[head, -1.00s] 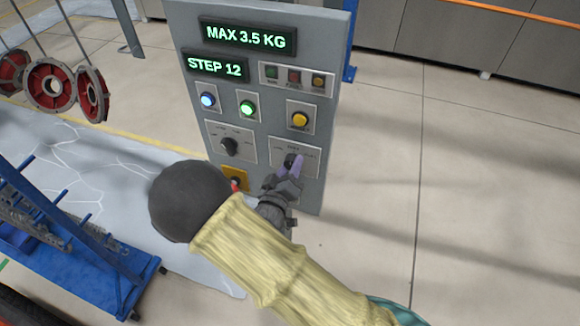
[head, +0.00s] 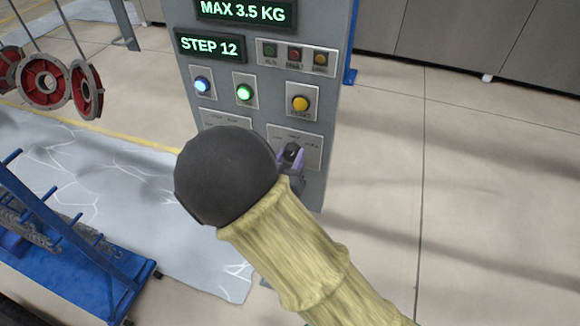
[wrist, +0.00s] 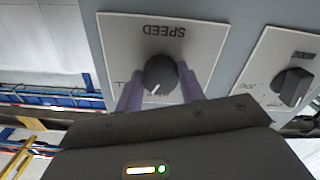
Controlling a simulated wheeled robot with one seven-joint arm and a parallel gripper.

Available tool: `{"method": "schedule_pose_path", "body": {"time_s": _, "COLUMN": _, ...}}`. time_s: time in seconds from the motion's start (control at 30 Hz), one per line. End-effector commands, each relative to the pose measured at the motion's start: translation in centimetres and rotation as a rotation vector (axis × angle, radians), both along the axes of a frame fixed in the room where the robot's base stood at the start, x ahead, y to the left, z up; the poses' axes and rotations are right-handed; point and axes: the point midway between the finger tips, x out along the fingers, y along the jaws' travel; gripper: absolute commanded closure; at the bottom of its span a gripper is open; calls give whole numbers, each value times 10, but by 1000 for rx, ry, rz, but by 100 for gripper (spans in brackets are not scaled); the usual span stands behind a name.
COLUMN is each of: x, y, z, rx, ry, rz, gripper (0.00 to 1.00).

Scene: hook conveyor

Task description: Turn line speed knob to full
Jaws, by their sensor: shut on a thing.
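The line speed knob (wrist: 160,75) is a dark round knob with a white pointer line, on a pale plate marked SPEED, which is upside down in the wrist view. Its pointer line points down and slightly left there. My gripper (wrist: 161,88) is shut on the knob, with a purple finger on each side of it. In the head view the knob (head: 291,150) sits at the lower right of the grey control panel (head: 265,113), partly hidden by my gripper (head: 290,161).
A second dark knob (wrist: 292,87) is beside it in the wrist view; my arm hides it in the head view. Lit buttons and a MAX 3.5 KG display (head: 243,11) are above. Floor at right is clear.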

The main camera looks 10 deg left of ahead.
Motion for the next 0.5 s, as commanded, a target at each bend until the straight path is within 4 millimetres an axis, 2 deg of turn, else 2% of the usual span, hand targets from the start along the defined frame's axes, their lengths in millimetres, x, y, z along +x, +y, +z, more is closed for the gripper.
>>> {"method": "schedule_pose_path", "body": {"time_s": 0.03, "x": 0, "y": 0, "z": -7, "rx": 48, "ry": -4, "rz": 0, "gripper": 84}}
{"method": "schedule_pose_path", "body": {"time_s": 0.5, "x": 0, "y": 1, "z": -6, "rx": 449, "ry": -36, "rz": 1, "gripper": 84}}
